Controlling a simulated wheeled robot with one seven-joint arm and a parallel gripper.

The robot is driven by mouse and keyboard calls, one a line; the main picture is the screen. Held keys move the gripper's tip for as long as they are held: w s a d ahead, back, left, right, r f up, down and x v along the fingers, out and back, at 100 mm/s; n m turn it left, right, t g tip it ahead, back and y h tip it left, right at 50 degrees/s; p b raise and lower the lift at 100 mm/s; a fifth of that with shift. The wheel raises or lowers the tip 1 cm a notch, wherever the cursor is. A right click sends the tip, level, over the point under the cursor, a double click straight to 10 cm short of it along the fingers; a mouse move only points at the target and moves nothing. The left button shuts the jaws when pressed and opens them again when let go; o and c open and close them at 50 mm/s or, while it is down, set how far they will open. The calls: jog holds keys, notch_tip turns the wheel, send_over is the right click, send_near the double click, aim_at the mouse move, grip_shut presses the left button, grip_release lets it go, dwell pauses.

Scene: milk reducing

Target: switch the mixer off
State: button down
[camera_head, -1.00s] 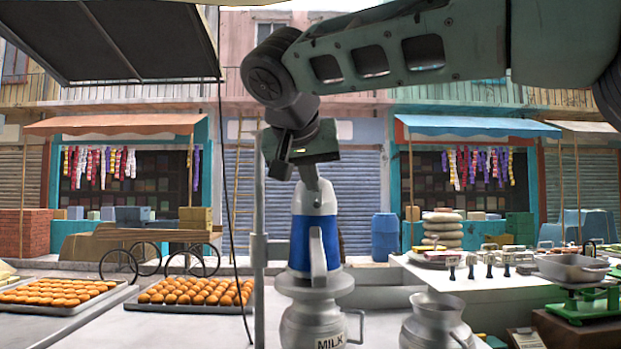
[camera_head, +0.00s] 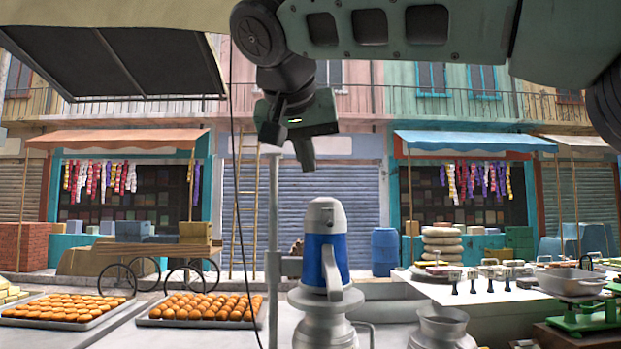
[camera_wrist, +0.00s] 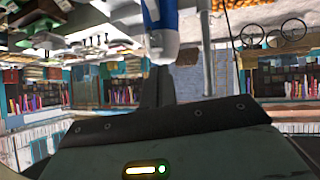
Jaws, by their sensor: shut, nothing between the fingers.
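The mixer (camera_head: 325,252) has a white top and a blue body with a handle. It stands upright on the mouth of a grey metal milk can (camera_head: 325,325) in the head view. In the wrist view the mixer (camera_wrist: 163,30) shows at the top, with its blue side and white end. My gripper (camera_head: 307,165) is shut and empty, pointing down. It is above and slightly left of the mixer's white top, with a gap between them.
A thin pole (camera_head: 273,240) stands just left of the mixer. Trays of orange round sweets (camera_head: 205,308) lie at left. A second metal can (camera_head: 440,328) stands at right, near a green scale (camera_head: 590,315). The space above the mixer is free.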

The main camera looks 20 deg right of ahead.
jog(key=shift+v, duration=1.45)
jog(key=shift+f, duration=0.1)
